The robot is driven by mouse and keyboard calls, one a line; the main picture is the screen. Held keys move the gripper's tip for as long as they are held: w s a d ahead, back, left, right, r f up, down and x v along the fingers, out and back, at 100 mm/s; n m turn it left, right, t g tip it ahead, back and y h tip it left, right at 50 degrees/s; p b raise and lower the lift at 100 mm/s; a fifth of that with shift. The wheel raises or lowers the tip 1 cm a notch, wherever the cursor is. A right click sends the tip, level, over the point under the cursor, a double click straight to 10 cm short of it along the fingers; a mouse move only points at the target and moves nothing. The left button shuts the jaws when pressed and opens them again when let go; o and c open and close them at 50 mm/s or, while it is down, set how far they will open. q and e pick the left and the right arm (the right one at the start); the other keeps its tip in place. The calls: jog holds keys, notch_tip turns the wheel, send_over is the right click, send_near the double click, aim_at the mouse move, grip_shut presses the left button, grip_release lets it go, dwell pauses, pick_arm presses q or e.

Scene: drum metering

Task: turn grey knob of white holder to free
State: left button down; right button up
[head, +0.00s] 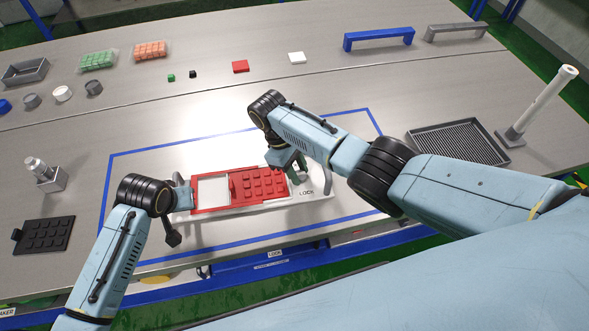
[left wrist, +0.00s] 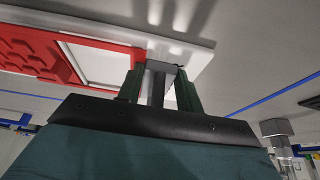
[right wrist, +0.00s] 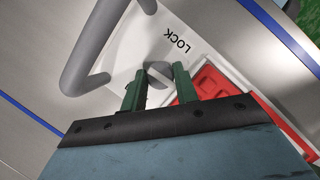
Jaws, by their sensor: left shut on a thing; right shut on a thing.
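The white holder (head: 321,184) lies inside a blue taped outline, with a red frame (head: 262,185) set in it. The word LOCK is printed at its right end. The grey knob (right wrist: 157,72) is round with a raised ridge and sits next to that word. My right gripper (right wrist: 158,82) is shut on the knob, one green finger on each side. In the head view my right wrist partly hides the knob. At the holder's left end, my left gripper (left wrist: 160,82) is shut on a grey handle (left wrist: 159,68).
A second grey handle (right wrist: 92,48) stands by the knob at the holder's right end. A dark ribbed tray (head: 458,143) and a white post (head: 538,103) stand at right. A black mould (head: 43,236) lies at left. Small blocks and dishes line the back.

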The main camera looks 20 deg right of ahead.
jog(key=shift+r+m, duration=0.1)
jog(key=shift+m, duration=0.5)
jog(key=o, duration=0.7)
jog(key=v, duration=1.2)
jog(key=shift+w+d, duration=0.2)
jog(key=shift+w, duration=0.05)
pick_arm(q)
jog(key=c, duration=0.9)
grip_release()
jog(key=shift+o, duration=0.2)
